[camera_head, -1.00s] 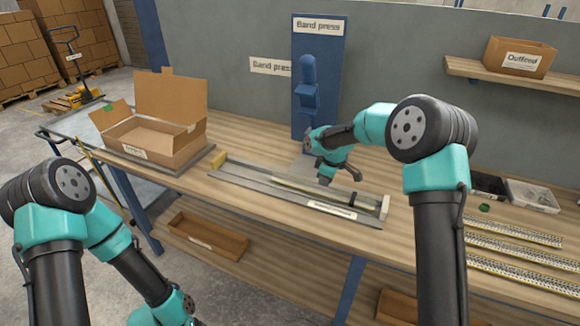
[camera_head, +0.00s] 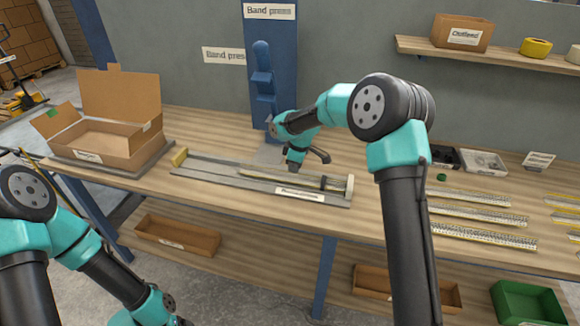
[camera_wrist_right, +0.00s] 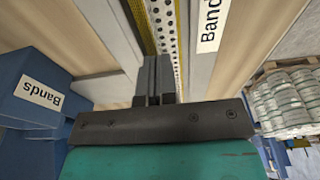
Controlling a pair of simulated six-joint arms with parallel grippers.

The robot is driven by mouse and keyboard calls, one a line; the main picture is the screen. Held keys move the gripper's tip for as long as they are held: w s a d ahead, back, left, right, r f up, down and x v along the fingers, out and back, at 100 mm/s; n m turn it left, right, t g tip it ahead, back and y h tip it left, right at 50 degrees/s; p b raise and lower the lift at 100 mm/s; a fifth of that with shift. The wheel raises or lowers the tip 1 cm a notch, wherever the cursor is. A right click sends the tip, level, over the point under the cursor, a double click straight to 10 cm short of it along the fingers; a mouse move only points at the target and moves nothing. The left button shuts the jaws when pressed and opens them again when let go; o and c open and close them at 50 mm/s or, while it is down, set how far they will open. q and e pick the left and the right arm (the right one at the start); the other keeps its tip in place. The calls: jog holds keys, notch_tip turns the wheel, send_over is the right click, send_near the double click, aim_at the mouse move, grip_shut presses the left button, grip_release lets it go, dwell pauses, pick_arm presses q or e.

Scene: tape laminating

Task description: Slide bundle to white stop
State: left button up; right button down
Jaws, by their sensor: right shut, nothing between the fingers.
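The bundle (camera_head: 268,177) is a thin, pale strip stack lying lengthwise in the grey fixture (camera_head: 215,178) on the bench. A dark band sits around it near its right end. The white stop (camera_head: 350,187) stands at the fixture's right end, with the bundle's right end close to it; I cannot tell whether they touch. A yellow block (camera_head: 179,156) is at the left end. My right gripper (camera_head: 292,166) is low over the bundle's middle. In the right wrist view its shut, empty fingers (camera_wrist_right: 155,78) are beside the perforated strip (camera_wrist_right: 167,35). My left gripper is out of view.
An open carton (camera_head: 105,145) stands at the left of the bench. The blue band press (camera_head: 265,85) rises behind the fixture. Loose perforated strips (camera_head: 480,215) and small bins (camera_head: 483,162) lie to the right. Bare bench (camera_head: 385,205) separates them from the fixture.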

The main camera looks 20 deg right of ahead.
jog(key=shift+r, duration=0.1)
jog(key=shift+d+r, duration=0.1)
jog(key=shift+r, duration=0.2)
jog(key=s+d, duration=0.4)
jog(key=d, duration=0.3)
jog(key=s+d, duration=0.4)
jog(key=d, duration=0.3)
jog(key=s+d, duration=0.5)
jog(key=d, duration=0.2)
jog(key=shift+d, duration=0.15)
jog(key=shift+w, duration=0.1)
